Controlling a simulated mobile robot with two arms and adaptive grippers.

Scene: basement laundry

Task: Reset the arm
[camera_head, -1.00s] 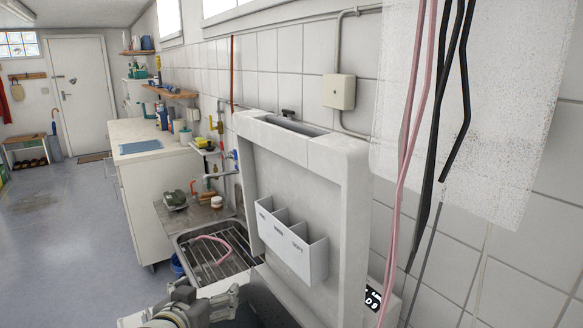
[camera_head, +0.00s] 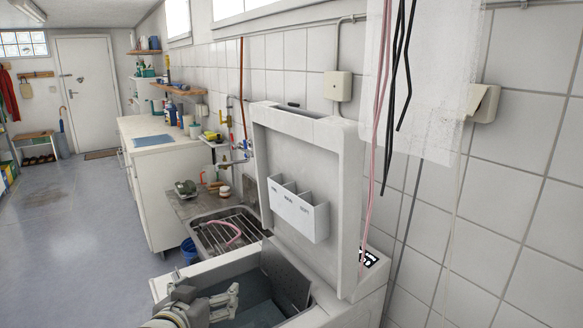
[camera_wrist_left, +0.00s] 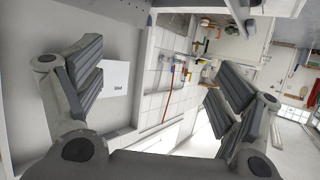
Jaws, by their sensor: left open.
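My left gripper (camera_head: 224,302) comes in at the bottom of the head view, over the opening of a white top-loading washing machine (camera_head: 345,308). Its fingers are spread and nothing is between them. In the left wrist view the same open gripper (camera_wrist_left: 158,95) shows its two fingers well apart, with the raised lid and the tiled wall beyond. The machine's lid (camera_head: 350,190) stands raised, with a white detergent drawer insert (camera_head: 299,212) on its inner face. A grey inner flap (camera_head: 286,277) stands tilted in the opening. My right gripper is not in view.
A sink with a wire rack (camera_head: 226,235) lies just beyond the machine, with a pink hose in it. A white counter (camera_head: 155,150) stands farther back. Cables (camera_head: 385,90) hang at the right. The floor (camera_head: 70,240) at left is clear.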

